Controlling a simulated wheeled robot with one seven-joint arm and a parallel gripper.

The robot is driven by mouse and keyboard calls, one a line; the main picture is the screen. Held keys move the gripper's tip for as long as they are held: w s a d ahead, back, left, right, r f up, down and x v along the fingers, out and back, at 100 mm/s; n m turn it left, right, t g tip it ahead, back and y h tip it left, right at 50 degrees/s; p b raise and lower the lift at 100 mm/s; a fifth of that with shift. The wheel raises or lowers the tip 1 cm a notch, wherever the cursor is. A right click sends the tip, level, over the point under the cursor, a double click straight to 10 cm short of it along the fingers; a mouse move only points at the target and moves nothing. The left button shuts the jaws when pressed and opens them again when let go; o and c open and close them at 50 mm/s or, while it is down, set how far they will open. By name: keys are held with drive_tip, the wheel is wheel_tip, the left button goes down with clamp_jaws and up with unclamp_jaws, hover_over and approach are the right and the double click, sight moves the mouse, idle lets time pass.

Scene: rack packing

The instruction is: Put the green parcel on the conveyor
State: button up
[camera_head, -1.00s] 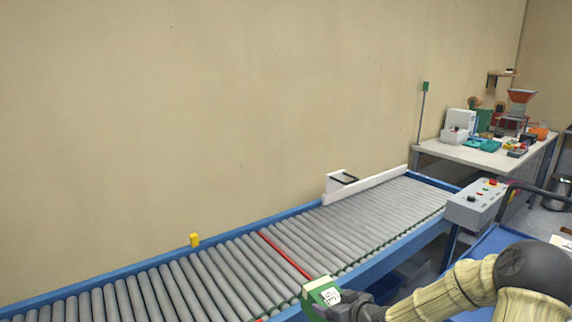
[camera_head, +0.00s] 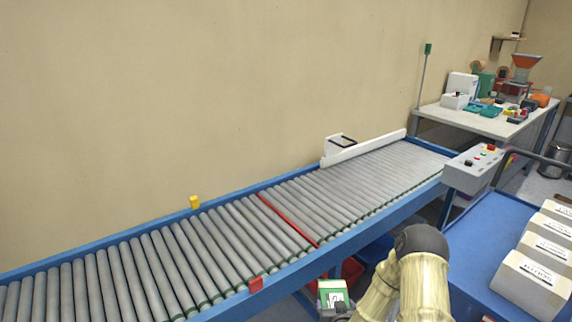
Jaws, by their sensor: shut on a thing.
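The green parcel (camera_head: 333,291), with a white label, is at the lower middle of the head view, in front of the conveyor's near rail and apart from the rollers. My gripper (camera_head: 336,308) is shut on it; the fingers are small and mostly hidden by the parcel and the bottom edge of the picture. The roller conveyor (camera_head: 150,261) runs from lower left to upper right along the wall. Its grey rollers are bare, with one red roller (camera_head: 288,221) near the middle.
A blue cart (camera_head: 490,238) with several white boxes (camera_head: 535,280) stands at the right. A grey control box (camera_head: 474,170) is at the conveyor's right side. A white guide (camera_head: 365,148) lines the far rail.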

drive_tip(key=s+r+p, duration=0.4)
drive_tip(key=r+p, duration=0.9)
drive_tip(key=r, duration=0.2)
drive_tip(key=shift+r, duration=0.4)
drive_tip(key=shift+s, duration=0.15)
drive_tip(key=shift+s+f, duration=1.1)
drive_tip(key=shift+f, duration=0.3)
drive_tip(key=shift+s+f, duration=1.05)
drive_tip(key=shift+f, duration=0.3)
drive_tip(key=shift+a, duration=0.15)
